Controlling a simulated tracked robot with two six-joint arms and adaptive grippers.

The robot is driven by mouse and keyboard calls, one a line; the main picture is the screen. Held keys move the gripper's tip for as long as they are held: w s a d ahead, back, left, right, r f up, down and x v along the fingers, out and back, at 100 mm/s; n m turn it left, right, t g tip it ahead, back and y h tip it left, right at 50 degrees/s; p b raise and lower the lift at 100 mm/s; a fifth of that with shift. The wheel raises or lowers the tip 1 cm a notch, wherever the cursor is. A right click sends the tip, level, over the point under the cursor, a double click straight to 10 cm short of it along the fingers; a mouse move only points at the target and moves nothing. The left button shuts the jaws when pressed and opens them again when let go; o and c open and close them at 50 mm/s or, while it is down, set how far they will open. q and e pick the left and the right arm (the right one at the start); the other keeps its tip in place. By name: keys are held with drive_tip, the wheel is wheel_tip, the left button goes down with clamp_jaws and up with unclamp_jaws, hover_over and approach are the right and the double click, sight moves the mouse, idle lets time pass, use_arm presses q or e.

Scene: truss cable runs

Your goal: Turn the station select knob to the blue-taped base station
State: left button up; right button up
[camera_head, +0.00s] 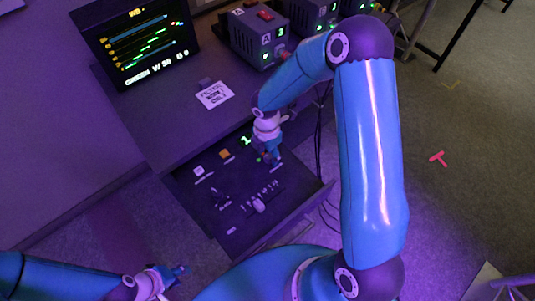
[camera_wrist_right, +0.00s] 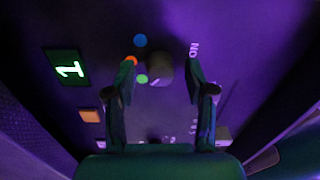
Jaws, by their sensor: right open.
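A dark round knob (camera_wrist_right: 160,70) stands on the black panel in the right wrist view, with a blue dot (camera_wrist_right: 140,41), an orange dot (camera_wrist_right: 131,61) and a green dot (camera_wrist_right: 142,79) along its left side. A pale mark on the knob points down and left, near the green dot. A lit display (camera_wrist_right: 68,68) beside it reads 1. My right gripper (camera_wrist_right: 160,80) is open, its fingers on either side of the knob with gaps visible. In the head view it hides the knob. My left gripper (camera_head: 178,272) is low at left, away from the panel; its opening is unclear.
Base stations (camera_head: 260,38) stand on the desk; I cannot make out blue tape. A monitor (camera_head: 138,40) and a card (camera_head: 214,95) are there too. The panel (camera_head: 205,198) below has an orange button (camera_head: 224,154), a white button (camera_head: 199,171) and a pale lever (camera_head: 258,206). Cables hang to its right.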

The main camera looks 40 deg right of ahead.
drive_tip(key=shift+f, duration=0.1)
drive_tip(key=shift+c, duration=0.3)
clamp_jaws()
